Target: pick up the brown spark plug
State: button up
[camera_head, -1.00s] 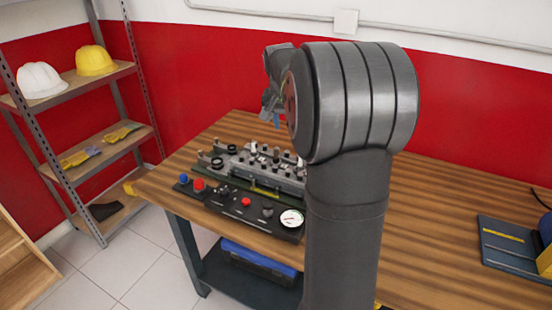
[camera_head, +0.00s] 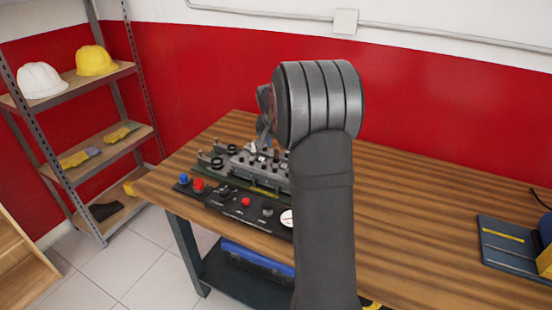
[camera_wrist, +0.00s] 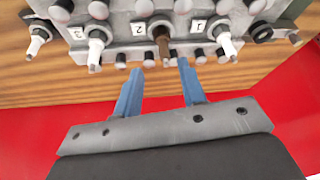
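The brown spark plug (camera_wrist: 162,43) sits in the grey engine block (camera_wrist: 125,31) beside the "2" label, in the upper middle of the wrist view. My gripper (camera_wrist: 160,72) has two blue fingers spread apart with nothing between them. In the wrist picture the fingertips lie just below the brown plug's tip, one to each side. White spark plugs (camera_wrist: 96,48) (camera_wrist: 226,44) stand on either side, by labels "3" and "1". In the head view the engine block (camera_head: 262,176) is partly hidden by my arm, and I cannot make out the brown plug there.
A control panel (camera_head: 240,205) with red and blue knobs lies along the front of the wooden table (camera_head: 430,215). A blue and yellow device (camera_head: 510,240) sits at the right. The table between is clear. A shelf with helmets (camera_head: 95,60) stands at the left.

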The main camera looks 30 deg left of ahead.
jog(key=x, duration=0.5)
jog(key=shift+s+a, duration=0.2)
jog(key=shift+a, duration=0.1)
grip_shut()
